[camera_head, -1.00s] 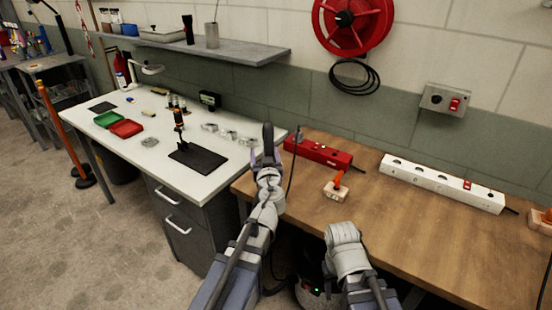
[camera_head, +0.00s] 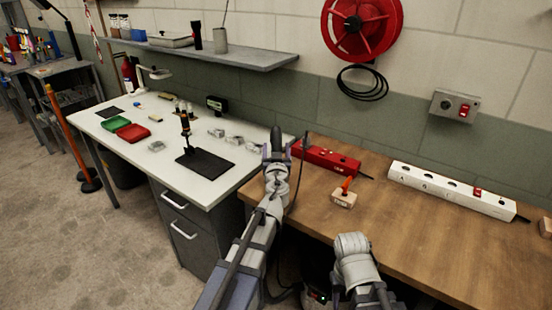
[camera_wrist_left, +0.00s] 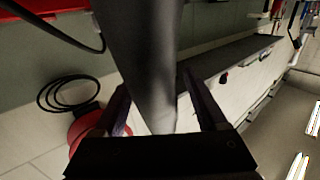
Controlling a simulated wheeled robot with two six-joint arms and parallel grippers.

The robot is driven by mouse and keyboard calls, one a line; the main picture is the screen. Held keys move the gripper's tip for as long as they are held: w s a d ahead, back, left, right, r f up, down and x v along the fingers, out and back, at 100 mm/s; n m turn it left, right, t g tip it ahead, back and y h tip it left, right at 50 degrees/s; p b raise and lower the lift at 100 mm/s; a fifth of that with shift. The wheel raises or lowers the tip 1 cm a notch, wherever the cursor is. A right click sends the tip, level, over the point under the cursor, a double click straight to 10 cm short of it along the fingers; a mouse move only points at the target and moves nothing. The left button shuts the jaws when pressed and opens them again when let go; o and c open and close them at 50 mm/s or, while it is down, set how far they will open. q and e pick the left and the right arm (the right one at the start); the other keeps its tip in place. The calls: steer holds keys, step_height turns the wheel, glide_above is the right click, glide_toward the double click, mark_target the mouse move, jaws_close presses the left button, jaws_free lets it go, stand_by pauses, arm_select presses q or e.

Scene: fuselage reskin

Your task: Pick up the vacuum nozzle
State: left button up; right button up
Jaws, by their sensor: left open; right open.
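A dark grey tube (camera_wrist_left: 145,60), which looks like the vacuum nozzle, passes between the fingers of my left gripper (camera_wrist_left: 160,112) in the left wrist view. The fingers stand on either side of it; whether they touch it cannot be told. In the head view my left gripper (camera_head: 277,152) is raised in front of the gap between the two benches, with the dark nozzle (camera_head: 276,136) upright at its tip. My right gripper (camera_head: 352,243) is low at the front edge of the wooden bench; its fingers are hard to make out, and nothing shows in it.
The wooden bench (camera_head: 440,240) carries a red power box (camera_head: 325,157), a white socket strip (camera_head: 450,190) and an orange-handled block (camera_head: 344,198). A thin black cable (camera_head: 297,180) hangs beside my left gripper. The white bench (camera_head: 215,188) with small parts is left.

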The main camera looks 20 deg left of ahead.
arm_select(q)
steer(key=x, duration=0.3)
steer(key=shift+w+a+f, duration=0.1)
steer(key=shift+w+f, duration=0.05)
steer(key=shift+w, duration=0.05)
steer(key=shift+s, duration=0.1)
jaws_close()
stand_by(0.3)
